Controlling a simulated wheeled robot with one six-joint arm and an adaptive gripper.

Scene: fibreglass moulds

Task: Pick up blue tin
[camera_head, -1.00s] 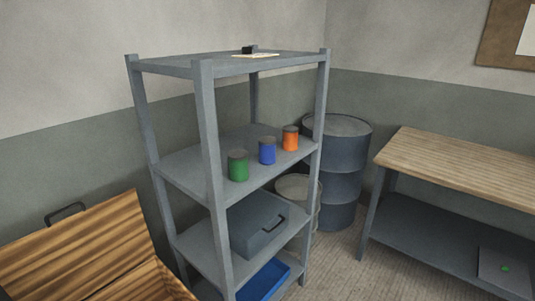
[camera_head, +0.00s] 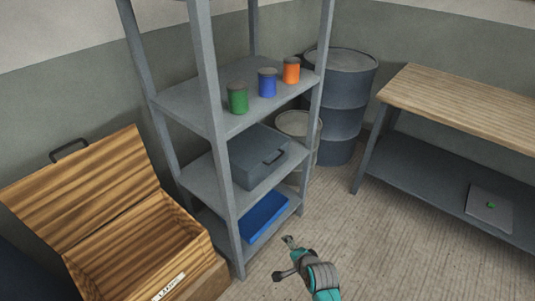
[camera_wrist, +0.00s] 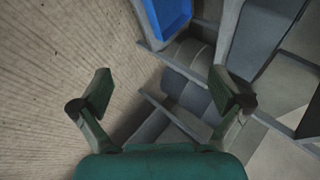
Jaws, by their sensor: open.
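The blue tin (camera_head: 268,82) stands upright on an upper shelf of the grey shelving unit (camera_head: 206,70). It is between a green tin (camera_head: 238,98) on its left and an orange tin (camera_head: 291,70) on its right, with small gaps. My gripper (camera_head: 286,258) is low in front of the shelving unit, well below the tins and apart from them. In the wrist view my gripper (camera_wrist: 162,92) is open, with nothing between its fingers. The tins do not show in the wrist view.
A grey toolbox (camera_head: 258,155) and a blue tray (camera_head: 263,216) sit on lower shelves. An open wooden chest (camera_head: 130,235) stands at left. Drums (camera_head: 340,105) are behind the unit, and a workbench (camera_head: 465,105) is at right. The floor (camera_head: 385,240) between is clear.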

